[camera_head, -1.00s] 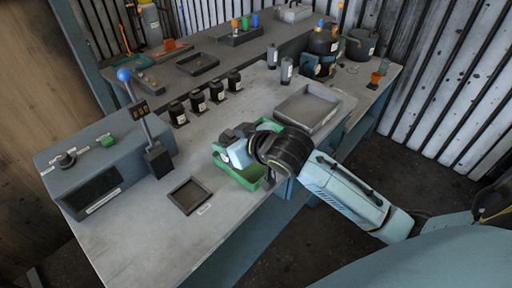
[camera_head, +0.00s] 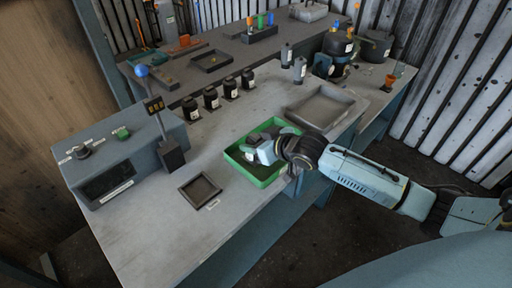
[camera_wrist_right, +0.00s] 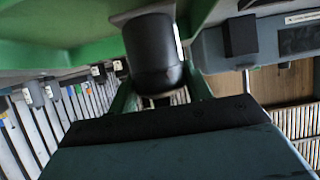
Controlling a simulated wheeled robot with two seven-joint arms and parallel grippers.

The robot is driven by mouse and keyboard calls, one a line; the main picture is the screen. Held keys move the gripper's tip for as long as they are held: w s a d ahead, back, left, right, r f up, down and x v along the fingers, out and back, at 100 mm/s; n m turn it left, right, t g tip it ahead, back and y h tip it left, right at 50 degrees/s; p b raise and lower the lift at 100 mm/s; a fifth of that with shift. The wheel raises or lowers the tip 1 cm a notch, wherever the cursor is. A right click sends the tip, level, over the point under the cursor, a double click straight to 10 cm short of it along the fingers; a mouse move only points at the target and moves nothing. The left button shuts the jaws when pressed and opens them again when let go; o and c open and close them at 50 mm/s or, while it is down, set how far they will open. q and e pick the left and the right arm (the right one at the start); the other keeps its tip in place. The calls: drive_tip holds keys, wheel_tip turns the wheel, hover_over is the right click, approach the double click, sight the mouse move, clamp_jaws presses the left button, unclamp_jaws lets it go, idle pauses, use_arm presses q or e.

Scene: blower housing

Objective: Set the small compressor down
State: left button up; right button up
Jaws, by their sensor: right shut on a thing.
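My right gripper (camera_head: 255,150) is inside the outline of the green tray (camera_head: 272,180) on the workbench. It is shut on a black cylinder with a pale label, which I take for the small compressor (camera_wrist_right: 152,52). In the right wrist view this cylinder stands between the green fingers or walls, with a grey plate at its end. Green tray surface (camera_wrist_right: 45,52) fills the upper left there. In the head view the gripper mostly hides the cylinder. I cannot tell whether it touches the tray floor. My left gripper is not in view.
Several black labelled cylinders (camera_head: 211,98) stand in a row behind. A grey tray (camera_head: 345,117) lies to the right and a small dark tray (camera_head: 200,175) to the front left. A control box with a lever (camera_head: 160,125) stands at left. The bench front is clear.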

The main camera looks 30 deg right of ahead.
drive_tip(key=shift+f, duration=0.95)
drive_tip(key=shift+f, duration=0.15)
drive_tip(key=o, duration=1.4)
drive_tip(key=shift+f, duration=0.1)
drive_tip(key=p+v, duration=0.1)
drive_tip(key=v, duration=1.1)
